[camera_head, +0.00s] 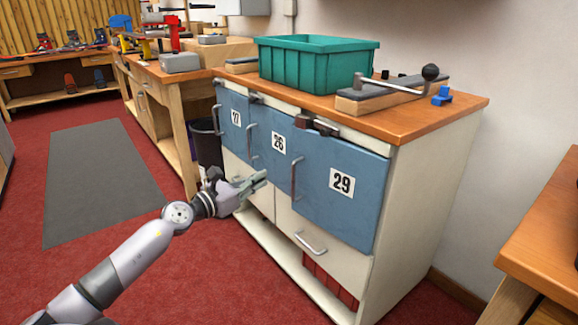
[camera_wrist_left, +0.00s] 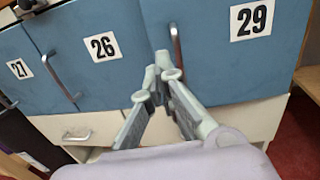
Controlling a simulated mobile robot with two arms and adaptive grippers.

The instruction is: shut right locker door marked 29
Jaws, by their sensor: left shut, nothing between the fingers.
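The blue locker door marked 29 (camera_head: 318,190) is the rightmost of the row on the white cabinet. Its upright metal handle (camera_head: 295,178) is near its left edge. My left gripper (camera_head: 262,178) is shut and empty, in front of the doors and left of that handle in the head view. My right gripper is not in view.
Doors 26 (camera_head: 262,150) and 27 (camera_head: 229,122) sit to the left. A white drawer (camera_head: 335,250) is below. A teal crate (camera_head: 305,65) and a black-knobbed tool (camera_head: 390,92) stand on the wooden top. A bench (camera_head: 545,225) is at right. Red floor in front is clear.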

